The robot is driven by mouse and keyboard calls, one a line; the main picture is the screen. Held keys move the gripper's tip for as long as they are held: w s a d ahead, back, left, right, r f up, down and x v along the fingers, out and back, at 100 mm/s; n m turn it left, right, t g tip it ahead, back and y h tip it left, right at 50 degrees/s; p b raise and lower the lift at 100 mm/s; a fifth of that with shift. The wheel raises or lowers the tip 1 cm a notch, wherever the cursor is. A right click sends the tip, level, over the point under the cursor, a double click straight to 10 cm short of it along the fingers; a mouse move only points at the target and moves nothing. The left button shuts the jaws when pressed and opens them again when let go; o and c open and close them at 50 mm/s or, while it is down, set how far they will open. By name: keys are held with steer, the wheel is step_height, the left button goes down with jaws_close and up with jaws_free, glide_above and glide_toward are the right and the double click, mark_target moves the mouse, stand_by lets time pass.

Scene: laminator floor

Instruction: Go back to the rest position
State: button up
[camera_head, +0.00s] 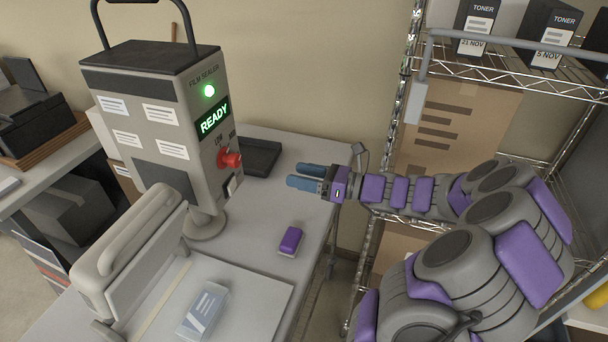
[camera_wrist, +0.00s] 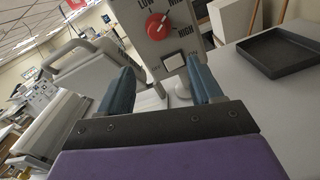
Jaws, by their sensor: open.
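My gripper (camera_head: 306,176) is open and empty above the right part of the table, with its blue fingers pointing left toward the film sealer. In the wrist view the two fingers of my gripper (camera_wrist: 160,88) stand apart with nothing between them. The film sealer (camera_head: 150,125) is a grey box with a lit green lamp and a green "READY" display. Its red knob (camera_head: 229,159) sits just left of my fingertips in the head view, apart from them. The knob (camera_wrist: 158,26) also shows in the wrist view, with a white switch (camera_wrist: 174,62) below it.
A black tray (camera_head: 262,158) lies behind my gripper. A wire shelf (camera_head: 500,68) with toner boxes (camera_head: 550,35) and a large cardboard box (camera_head: 455,125) stands behind my arm.

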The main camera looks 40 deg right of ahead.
stand_by(0.3)
steer(key=s+a+f+n+g+b, duration=0.25)
steer(key=a+n+g, duration=0.2)
steer(key=a, duration=0.35)
steer(key=s+a+f+n+g+y+b, duration=0.1)
steer(key=s+a+f+n+g, duration=0.1)
steer(key=s+a+n+g, duration=0.5)
steer(key=w+a+f+n+g+b, duration=0.15)
steer(key=a+n, duration=0.35)
steer(key=a, duration=0.5)
steer(key=s+a+f+n+g+h+b, duration=0.35)
steer(key=s+f+n, duration=0.3)
steer(key=s, duration=0.35)
steer(key=s+d+f+n+h+b, duration=0.4)
steer(key=s+d+n+h, duration=0.2)
steer(key=s+n+h, duration=0.2)
steer(key=shift+s+d+f+n, duration=0.3)
steer(key=shift+s+f+n, duration=0.1)
steer(key=shift+s, duration=0.3)
